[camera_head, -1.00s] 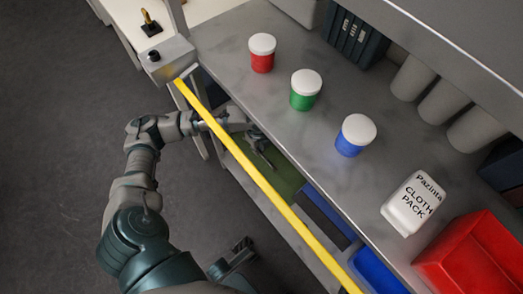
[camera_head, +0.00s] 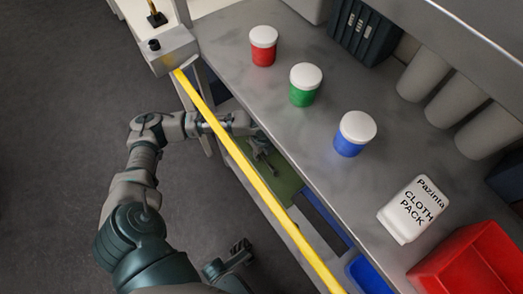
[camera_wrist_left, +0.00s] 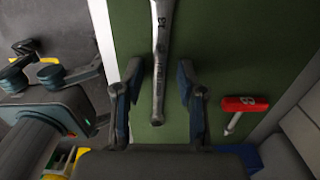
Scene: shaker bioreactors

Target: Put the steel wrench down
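The steel wrench (camera_wrist_left: 159,62) lies lengthwise over the green mat (camera_wrist_left: 225,50) in the left wrist view, its lower end between my left fingers. It appears to rest on the mat; a small gap underneath cannot be ruled out. My left gripper (camera_wrist_left: 157,97) is open, with clear space on both sides of the handle. In the head view, my left gripper (camera_head: 263,158) reaches under the yellow rail, over the green mat; the wrench is hard to make out there. My right gripper (camera_head: 228,260) shows dimly at the bottom, away from the wrench; its finger gap is unclear.
A red-handled tool (camera_wrist_left: 243,104) lies right of the wrench. The yellow rail (camera_head: 255,175) crosses above my left forearm. The grey shelf (camera_head: 300,130) above the mat carries red, green and blue jars, a cloth pack (camera_head: 412,209) and a red bin (camera_head: 470,262).

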